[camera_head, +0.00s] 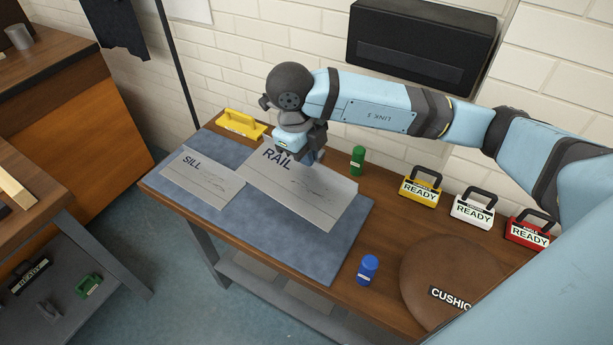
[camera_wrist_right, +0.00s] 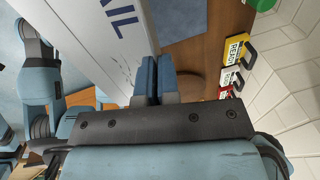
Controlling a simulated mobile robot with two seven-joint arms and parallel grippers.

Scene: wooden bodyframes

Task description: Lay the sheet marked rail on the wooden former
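The grey sheet marked RAIL (camera_head: 310,198) is over the blue-grey mat (camera_head: 225,145) on the bench, its left side overlapping the sheet marked SILL (camera_head: 205,182). My right gripper (camera_head: 316,156) is at the far edge of the RAIL sheet. In the right wrist view, the RAIL sheet (camera_wrist_right: 100,40) runs up to my fingers (camera_wrist_right: 157,80), which are close together with its edge between them. A pale wooden piece (camera_head: 15,187) shows at the left edge on another table; I cannot tell whether it is the former. My left gripper is not in view.
Yellow, white and red READY holders (camera_head: 472,212) line the wall side. A round brown cushion (camera_head: 440,265) lies at the right.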

